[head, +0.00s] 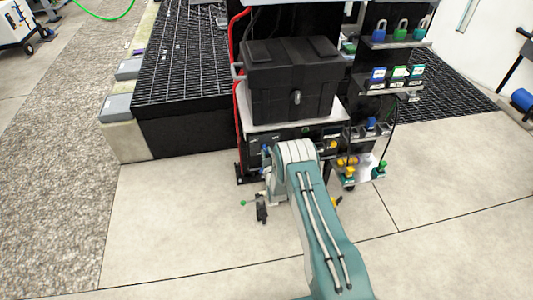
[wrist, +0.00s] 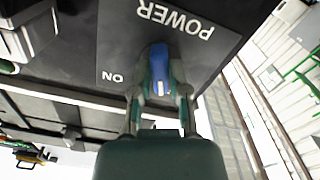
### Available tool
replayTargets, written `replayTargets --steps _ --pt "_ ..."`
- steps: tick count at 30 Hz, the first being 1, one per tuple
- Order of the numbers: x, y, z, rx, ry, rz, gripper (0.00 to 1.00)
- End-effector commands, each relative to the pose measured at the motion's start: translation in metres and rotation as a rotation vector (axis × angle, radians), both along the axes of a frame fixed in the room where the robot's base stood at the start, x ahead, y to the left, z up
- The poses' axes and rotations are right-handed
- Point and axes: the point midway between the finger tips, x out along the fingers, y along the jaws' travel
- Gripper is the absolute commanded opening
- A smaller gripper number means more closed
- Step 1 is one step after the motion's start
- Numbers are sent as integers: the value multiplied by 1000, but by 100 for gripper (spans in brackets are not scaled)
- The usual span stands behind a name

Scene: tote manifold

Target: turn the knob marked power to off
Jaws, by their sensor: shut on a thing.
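The blue power knob (wrist: 159,66) sits on a dark panel (wrist: 112,48) in the wrist view. The word POWER is printed beside it and appears upside down. The word ON is printed to the knob's left, also upside down. The knob's long side runs nearly up and down in the picture, with a pale mark at its lower end. No OFF marking shows. My gripper (wrist: 160,92) is shut on the knob, one finger on each side. In the head view my arm covers part of the panel front (head: 322,133), and my fingertips cannot be made out.
A black lidded tote (head: 290,80) stands on top of the panel unit. Shelves with padlocks (head: 402,24) and small coloured items are at its right. A red hose (head: 234,60) runs down its left side. A black grated platform (head: 185,65) is at left.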

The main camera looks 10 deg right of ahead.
Motion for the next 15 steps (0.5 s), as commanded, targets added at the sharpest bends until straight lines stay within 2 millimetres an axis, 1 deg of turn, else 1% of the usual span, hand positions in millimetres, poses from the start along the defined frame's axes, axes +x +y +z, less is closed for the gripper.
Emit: replayTargets --steps 1,6,15 --pt "-1 1 -3 -42 7 2 0" --pt "-1 1 -3 -179 8 3 0" --pt "-1 1 -3 -344 9 5 0"
